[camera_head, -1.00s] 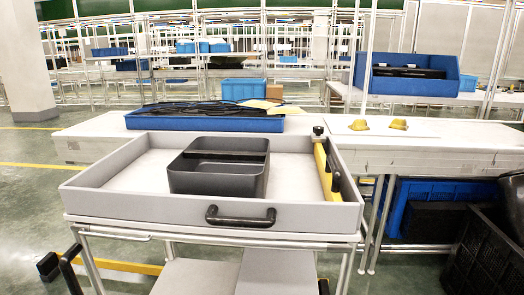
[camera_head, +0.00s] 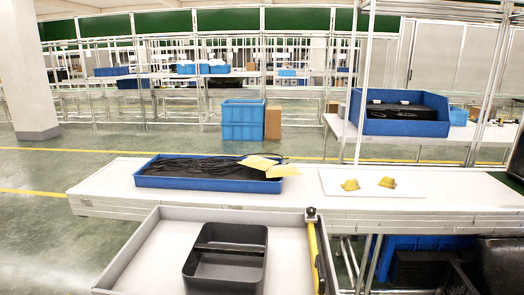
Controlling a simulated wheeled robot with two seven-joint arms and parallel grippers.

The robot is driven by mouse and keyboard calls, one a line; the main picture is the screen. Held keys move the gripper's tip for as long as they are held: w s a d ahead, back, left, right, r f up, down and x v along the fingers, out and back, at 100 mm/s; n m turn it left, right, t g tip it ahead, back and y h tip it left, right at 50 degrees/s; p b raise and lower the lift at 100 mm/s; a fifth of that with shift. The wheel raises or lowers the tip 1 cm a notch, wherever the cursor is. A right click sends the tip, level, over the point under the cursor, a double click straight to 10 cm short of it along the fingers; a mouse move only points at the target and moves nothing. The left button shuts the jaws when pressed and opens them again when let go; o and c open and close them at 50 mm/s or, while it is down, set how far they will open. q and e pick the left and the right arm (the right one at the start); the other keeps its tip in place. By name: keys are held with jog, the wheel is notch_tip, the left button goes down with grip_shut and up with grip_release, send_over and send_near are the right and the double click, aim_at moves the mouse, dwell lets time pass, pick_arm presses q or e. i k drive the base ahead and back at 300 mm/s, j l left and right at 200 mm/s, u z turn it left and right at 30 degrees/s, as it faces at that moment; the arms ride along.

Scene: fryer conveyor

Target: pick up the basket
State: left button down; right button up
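The basket (camera_head: 226,272) is a dark grey, open-topped rectangular bin with a dark bar across it near its far side. It stands upright in a shallow light-grey tray (camera_head: 138,255) on a cart, at the bottom of the head view. It looks empty, and its near edge is at or past the bottom of the picture. Neither of my grippers is in view, so I cannot see where they are relative to the basket.
A yellow bar (camera_head: 313,250) runs along the tray's right side. Dark bins (camera_head: 430,270) stand low at the right. Open floor lies left.

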aim_at(224, 258)
jog(key=k+j, duration=0.1)
jog(key=j, duration=0.2)
jog(key=k+j, duration=0.1)
jog(key=j, duration=0.2)
jog(key=j+z, duration=0.2)
jog(key=j, duration=1.35)
jog(key=i+j, duration=0.3)
jog(key=i, duration=0.15)
jog(key=i+j+z, duration=0.1)
jog(key=i+j, duration=0.15)
jog(key=i, duration=0.15)
